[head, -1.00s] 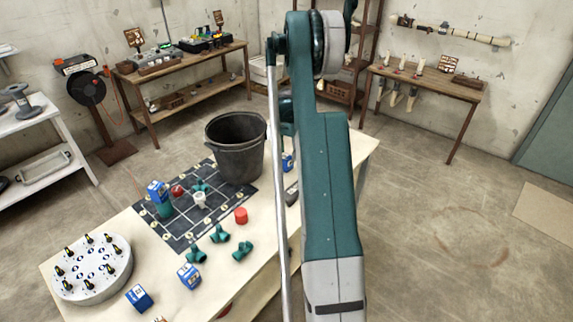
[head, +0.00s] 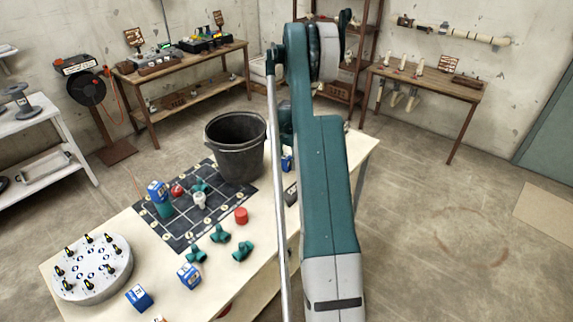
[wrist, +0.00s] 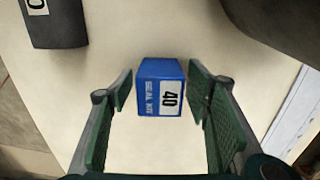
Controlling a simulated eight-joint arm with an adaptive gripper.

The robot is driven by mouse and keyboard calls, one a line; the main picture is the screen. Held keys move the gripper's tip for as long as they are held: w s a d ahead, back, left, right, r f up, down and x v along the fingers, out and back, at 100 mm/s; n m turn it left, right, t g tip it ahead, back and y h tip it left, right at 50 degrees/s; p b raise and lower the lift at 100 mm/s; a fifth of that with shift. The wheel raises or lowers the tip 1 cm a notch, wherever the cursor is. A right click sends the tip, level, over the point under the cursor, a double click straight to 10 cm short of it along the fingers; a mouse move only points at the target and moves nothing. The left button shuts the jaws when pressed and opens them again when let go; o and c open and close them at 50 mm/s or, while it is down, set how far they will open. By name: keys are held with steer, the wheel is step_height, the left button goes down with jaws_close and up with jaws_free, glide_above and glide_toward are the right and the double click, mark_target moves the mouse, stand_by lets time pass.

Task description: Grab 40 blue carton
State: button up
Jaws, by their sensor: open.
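The blue carton (wrist: 160,88) marked 40 and "SEAL KIT" stands on the pale tabletop in the wrist view. My gripper (wrist: 161,88) is open, with one green-padded finger on each side of the carton and a gap visible on both sides. I cannot tell how far the fingertips reach down along it. In the head view a blue carton (head: 287,163) shows beside my arm, right of the black bucket, partly hidden. My gripper is hidden behind my arm in the head view.
A dark block (wrist: 56,22) stands near the carton, and the black bucket (head: 236,146) is close by. Other blue cartons (head: 139,297), green fittings (head: 220,233) and a red cap (head: 241,216) are on the table. A round grey fixture (head: 92,268) sits at the left.

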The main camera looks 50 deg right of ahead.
mark_target(287, 157)
steer(key=shift+c, duration=0.3)
steer(key=c, duration=0.9)
steer(key=shift+r, duration=5)
